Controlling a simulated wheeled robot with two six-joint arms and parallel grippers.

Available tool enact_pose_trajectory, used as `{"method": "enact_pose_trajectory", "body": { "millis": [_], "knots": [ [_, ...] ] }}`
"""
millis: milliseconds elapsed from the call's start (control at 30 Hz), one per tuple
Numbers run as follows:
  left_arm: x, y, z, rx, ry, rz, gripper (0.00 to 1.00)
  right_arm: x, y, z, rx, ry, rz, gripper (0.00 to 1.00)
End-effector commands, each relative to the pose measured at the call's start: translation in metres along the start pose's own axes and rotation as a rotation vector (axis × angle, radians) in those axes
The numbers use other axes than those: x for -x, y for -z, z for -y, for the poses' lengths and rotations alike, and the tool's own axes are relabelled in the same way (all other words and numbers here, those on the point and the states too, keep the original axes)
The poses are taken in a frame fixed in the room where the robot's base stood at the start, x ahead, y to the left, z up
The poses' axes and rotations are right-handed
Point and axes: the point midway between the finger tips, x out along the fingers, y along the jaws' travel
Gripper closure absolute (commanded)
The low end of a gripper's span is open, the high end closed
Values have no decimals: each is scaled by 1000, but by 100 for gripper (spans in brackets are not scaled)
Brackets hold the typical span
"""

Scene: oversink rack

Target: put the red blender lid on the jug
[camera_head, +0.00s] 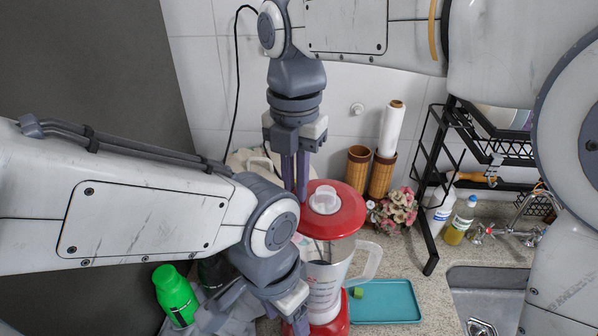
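The red blender lid (344,220), with a clear cap in its middle, is over the mouth of the clear jug (324,287). I cannot tell whether it rests on the rim or hangs just above it. The jug stands upright on a red base (334,327), handle to the right. My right gripper (296,195) points down at the lid's far left edge, fingers close together. Its tips are partly hidden, so a grip on the lid is unclear. My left gripper (298,325) is low beside the jug's left side, its fingertips cut off or hidden.
A green bottle (175,295) stands at the lower left. A teal tray (388,302) lies right of the jug. Flowers (394,209), wooden holders (380,175) and a black rack (431,200) stand behind. The sink (485,297) is at the right.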

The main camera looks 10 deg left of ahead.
Motion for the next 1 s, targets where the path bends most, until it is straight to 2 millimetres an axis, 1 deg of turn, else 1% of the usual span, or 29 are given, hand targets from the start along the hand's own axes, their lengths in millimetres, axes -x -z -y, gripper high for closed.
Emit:
{"method": "enact_pose_trajectory", "body": {
  "millis": [267,700,833,1000],
  "knots": [
    [6,0,0,-1,0,0,32,2,-1,1,-2,1,-1,100],
    [-20,-1,2,3,0,0,32,-35,-2,2,-4,1,-1,100],
    [-23,-1,2,4,0,0,32,-40,-2,2,-4,1,-1,100],
    [-22,-1,2,4,0,0,32,-40,-2,2,-4,1,-1,100]
  ]
}}
